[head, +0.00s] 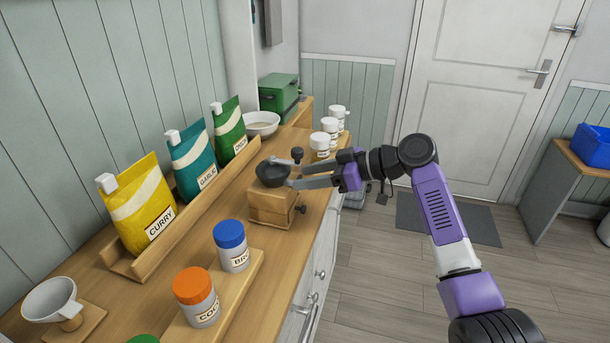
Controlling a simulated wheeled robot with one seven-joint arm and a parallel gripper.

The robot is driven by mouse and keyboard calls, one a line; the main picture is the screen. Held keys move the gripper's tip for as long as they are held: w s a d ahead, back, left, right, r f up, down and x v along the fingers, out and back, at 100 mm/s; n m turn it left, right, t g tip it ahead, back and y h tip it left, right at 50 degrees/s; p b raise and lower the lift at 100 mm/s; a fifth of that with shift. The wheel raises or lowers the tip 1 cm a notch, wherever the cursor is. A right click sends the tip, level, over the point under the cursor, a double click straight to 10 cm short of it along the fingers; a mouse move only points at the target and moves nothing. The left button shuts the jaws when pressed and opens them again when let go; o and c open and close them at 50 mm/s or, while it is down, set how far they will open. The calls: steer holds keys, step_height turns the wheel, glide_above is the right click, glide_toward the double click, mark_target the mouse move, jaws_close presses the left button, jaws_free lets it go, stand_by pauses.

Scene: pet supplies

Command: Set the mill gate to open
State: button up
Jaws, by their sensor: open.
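The mill (272,207) is a wooden box with a black bowl-shaped hopper (271,174) on top, standing near the counter's front edge. A dark round knob (297,153) shows just behind the hopper, probably on the mill's crank. A small dark knob (301,209) sticks out of the box's right side; I cannot tell whether it belongs to the gate or how the gate is set. My gripper (284,172) reaches in from the right with its fingers apart. Its fingertips overlap the hopper's right side in the picture; I cannot tell whether they touch it.
Bags stand in a wooden rack (140,264) at the left. White-lidded jars (330,125) stand behind my gripper. Blue-lidded (232,255) and orange-lidded (198,305) jars stand in front on a wooden stand. A white bowl (262,127) and green box (279,97) are at the back.

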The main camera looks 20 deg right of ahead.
steer(key=shift+w+a+f, duration=0.2)
steer(key=shift+w+a, duration=0.1)
steer(key=shift+a, duration=0.1)
jaws_close()
stand_by(1.3)
